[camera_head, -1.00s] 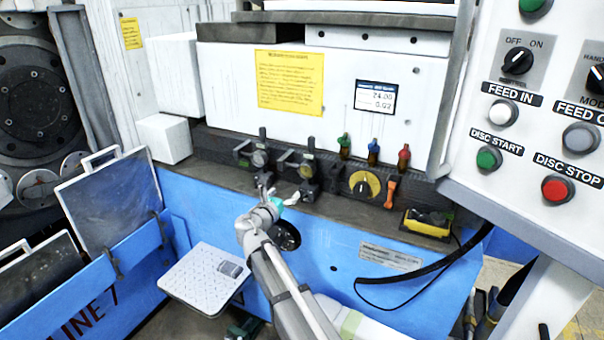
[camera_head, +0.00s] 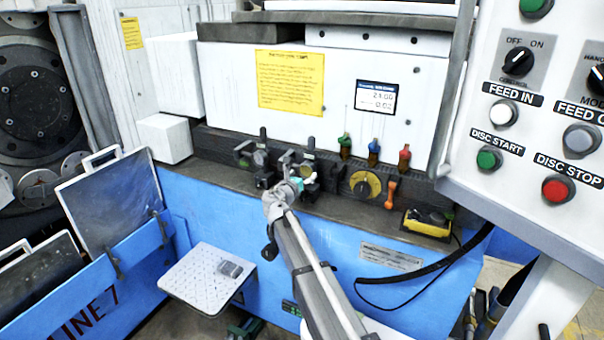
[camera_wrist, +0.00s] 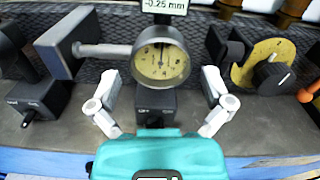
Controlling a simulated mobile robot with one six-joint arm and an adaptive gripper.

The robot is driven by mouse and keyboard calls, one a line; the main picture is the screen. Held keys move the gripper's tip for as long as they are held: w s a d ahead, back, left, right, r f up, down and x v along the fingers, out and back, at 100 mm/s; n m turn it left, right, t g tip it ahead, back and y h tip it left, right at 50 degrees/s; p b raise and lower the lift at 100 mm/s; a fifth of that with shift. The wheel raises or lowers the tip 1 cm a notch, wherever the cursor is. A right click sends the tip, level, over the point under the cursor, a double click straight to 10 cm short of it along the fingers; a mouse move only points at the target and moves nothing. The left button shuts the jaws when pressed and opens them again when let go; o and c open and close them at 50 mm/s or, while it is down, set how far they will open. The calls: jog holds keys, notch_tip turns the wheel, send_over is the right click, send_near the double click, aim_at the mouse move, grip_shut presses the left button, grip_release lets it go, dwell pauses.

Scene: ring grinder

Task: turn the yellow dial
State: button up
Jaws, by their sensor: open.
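The yellow dial (camera_head: 364,185) is a round yellow disc with a black knob, on the machine's dark ledge right of centre in the head view. My gripper (camera_head: 297,178) is to the left of the yellow dial, in front of a gauge. In the wrist view my gripper (camera_wrist: 160,112) is open, its two fingers apart and empty. A round gauge with a pale yellow face (camera_wrist: 160,62) and a "-0.25 mm" label stands between and beyond the fingers.
An orange lever (camera_head: 391,192) stands just right of the dial. Green, blue and red-topped knobs (camera_head: 374,150) line the ledge behind. A yellow-black device (camera_head: 428,224) sits at the ledge's right. The control panel (camera_head: 540,120) fills the right side.

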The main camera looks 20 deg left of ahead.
jog(key=shift+w+d, duration=0.1)
jog(key=shift+w, duration=0.4)
jog(key=c, duration=0.9)
jog(key=shift+a+r, duration=0.1)
jog(key=shift+a, duration=0.15)
jog(key=shift+d, duration=0.15)
jog(key=shift+s+d+m, duration=0.1)
jog(key=shift+m, duration=0.2)
